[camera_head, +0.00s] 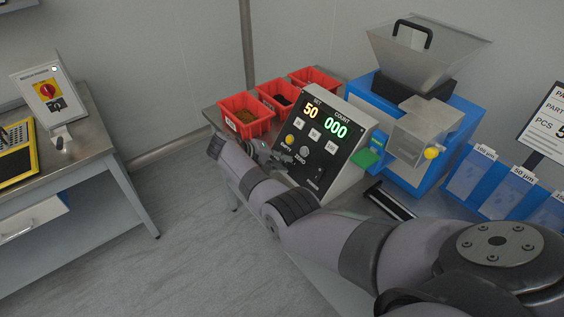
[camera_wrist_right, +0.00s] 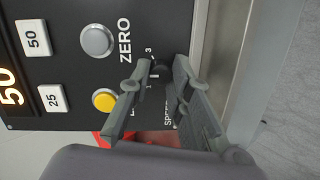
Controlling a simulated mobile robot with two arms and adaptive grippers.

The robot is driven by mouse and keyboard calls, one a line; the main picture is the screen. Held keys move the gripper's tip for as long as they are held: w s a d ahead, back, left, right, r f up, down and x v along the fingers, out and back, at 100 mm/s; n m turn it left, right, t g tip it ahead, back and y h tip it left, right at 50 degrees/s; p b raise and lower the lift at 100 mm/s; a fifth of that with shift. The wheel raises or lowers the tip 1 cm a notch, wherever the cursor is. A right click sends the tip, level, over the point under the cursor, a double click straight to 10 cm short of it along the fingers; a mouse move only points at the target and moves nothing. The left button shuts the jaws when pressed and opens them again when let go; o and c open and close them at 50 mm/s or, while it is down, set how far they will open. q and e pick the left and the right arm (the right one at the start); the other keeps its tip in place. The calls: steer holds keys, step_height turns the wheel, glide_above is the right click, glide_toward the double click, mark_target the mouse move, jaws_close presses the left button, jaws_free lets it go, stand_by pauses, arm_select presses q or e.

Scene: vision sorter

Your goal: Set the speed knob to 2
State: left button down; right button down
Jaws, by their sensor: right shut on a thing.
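The speed knob (camera_wrist_right: 163,72) is a small dark knob on the black panel of the control box (camera_head: 318,137). In the right wrist view it sits between my right gripper's fingertips (camera_wrist_right: 158,76), which are closed on it from both sides. The marks 1 and 3 show beside it, and the SPEED label is partly covered by a finger. The knob's setting is too small and hidden to read. In the head view my right gripper (camera_head: 262,152) is at the panel's lower left, and the knob is hidden there. My left gripper is out of view.
The panel shows 50 and 000. A yellow button (camera_wrist_right: 104,100) and the grey ZERO button (camera_wrist_right: 96,40) lie close to my fingers. Red bins (camera_head: 246,117) stand behind the box, and a blue machine with a hopper (camera_head: 412,55) stands to its right.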

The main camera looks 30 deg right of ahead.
steer(key=shift+w+r, duration=0.1)
stand_by(0.3)
steer(key=c, duration=1.5)
jaws_free()
steer(key=shift+o, duration=0.2)
steer(key=s+v, duration=0.1)
steer(key=v, duration=1.1)
steer(key=shift+w, duration=0.45)
